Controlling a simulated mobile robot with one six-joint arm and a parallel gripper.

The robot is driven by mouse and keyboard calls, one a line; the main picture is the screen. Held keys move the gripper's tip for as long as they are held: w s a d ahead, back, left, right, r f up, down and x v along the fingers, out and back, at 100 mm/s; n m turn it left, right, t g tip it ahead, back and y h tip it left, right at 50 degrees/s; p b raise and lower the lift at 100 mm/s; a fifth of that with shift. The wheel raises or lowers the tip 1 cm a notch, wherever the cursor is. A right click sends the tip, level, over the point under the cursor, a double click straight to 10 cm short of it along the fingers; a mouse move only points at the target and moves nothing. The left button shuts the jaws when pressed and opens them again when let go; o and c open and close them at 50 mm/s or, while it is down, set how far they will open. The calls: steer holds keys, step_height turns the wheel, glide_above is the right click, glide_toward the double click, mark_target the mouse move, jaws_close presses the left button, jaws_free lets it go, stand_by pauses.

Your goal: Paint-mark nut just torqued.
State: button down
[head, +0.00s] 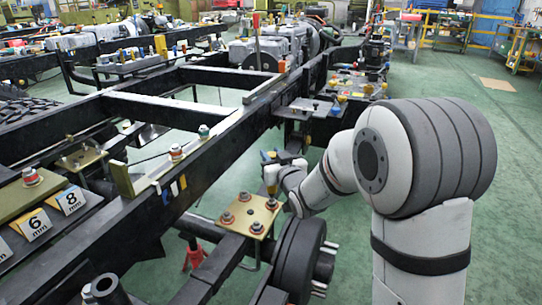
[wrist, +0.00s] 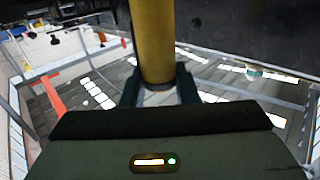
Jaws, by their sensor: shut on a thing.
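My gripper (head: 272,160) is shut on a yellow cylinder, seemingly a paint marker (head: 271,177), and holds it roughly upright. In the wrist view the yellow marker (wrist: 152,40) stands between the two dark fingers (wrist: 158,88); its far end is cut off by the frame. In the head view it is just above and behind a tan plate (head: 237,214) on the chassis frame. The plate carries several reddish-brown nuts, among them a back right nut (head: 272,203), a back left nut (head: 245,197) and a front nut (head: 257,228). I cannot tell whether the marker touches anything, or see a paint mark.
A long black chassis rail (head: 230,140) runs diagonally beside the plate. A wheel hub (head: 300,258) sits right of the plate, below my arm. A red stand (head: 194,254) is below. Cards marked 6 mm (head: 33,224) and 8 mm (head: 70,199) are at left. Green floor is open behind my arm.

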steer(key=shift+f, duration=0.35)
stand_by(0.6)
steer(key=shift+r, duration=0.2)
steer(key=shift+r, duration=0.85)
steer(key=shift+p, duration=0.3)
steer(key=shift+r+p, duration=1.2)
steer(key=shift+r, duration=1.3)
